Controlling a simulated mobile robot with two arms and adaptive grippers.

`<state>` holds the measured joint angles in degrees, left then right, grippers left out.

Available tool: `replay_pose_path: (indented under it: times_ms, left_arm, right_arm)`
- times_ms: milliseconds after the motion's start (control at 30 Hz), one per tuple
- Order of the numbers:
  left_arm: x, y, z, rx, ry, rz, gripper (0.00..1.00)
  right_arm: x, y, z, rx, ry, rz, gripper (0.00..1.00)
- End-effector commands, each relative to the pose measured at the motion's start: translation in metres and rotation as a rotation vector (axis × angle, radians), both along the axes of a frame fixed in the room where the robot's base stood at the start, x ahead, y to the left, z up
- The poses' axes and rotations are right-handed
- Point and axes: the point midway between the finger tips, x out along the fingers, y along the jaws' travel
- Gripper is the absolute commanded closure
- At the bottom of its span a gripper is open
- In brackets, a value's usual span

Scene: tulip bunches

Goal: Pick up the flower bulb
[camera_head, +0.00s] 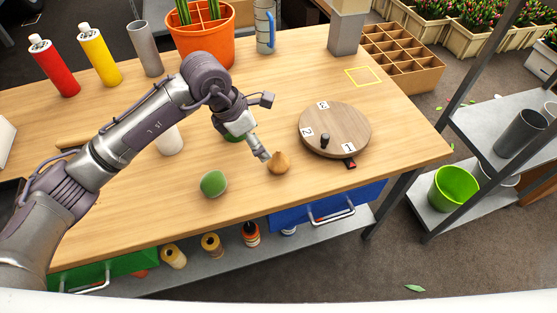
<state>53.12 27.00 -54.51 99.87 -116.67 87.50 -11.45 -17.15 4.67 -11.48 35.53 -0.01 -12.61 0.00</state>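The flower bulb (280,164) is small, tan-brown and pointed at the top. It sits on the wooden table, left of the round turntable. My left gripper (266,127) reaches in from the left with its fingers spread wide and nothing between them. Its lower fingertip is just to the upper left of the bulb; I cannot tell whether it touches. My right gripper is not in view.
A green ball-like object (213,184) lies left of the bulb. A round wooden turntable (335,122) with number tags is at the right. A white cup (169,140) is partly behind my arm. An orange pot (203,40) stands at the back. The table's front right is clear.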

Motion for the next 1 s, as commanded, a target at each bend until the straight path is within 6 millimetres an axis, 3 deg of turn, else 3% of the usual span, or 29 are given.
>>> replay_pose_path:
  times_ms: [300, 567, 800, 1000]
  left_arm:
    - [0.006, -0.023, -0.055, -0.004, 0.006, -0.002, 0.08]
    - [0.009, -0.031, -0.073, -0.006, 0.006, -0.002, 0.08]
    - [0.016, -0.044, -0.105, -0.006, 0.006, -0.002, 0.08]
    - [0.017, -0.046, -0.115, -0.006, 0.003, -0.002, 0.08]
  right_arm:
    - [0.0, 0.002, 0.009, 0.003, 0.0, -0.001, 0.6]
    - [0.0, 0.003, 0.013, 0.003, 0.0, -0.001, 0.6]
    - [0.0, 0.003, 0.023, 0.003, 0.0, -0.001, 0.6]
    - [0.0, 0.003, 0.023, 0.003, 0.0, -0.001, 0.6]
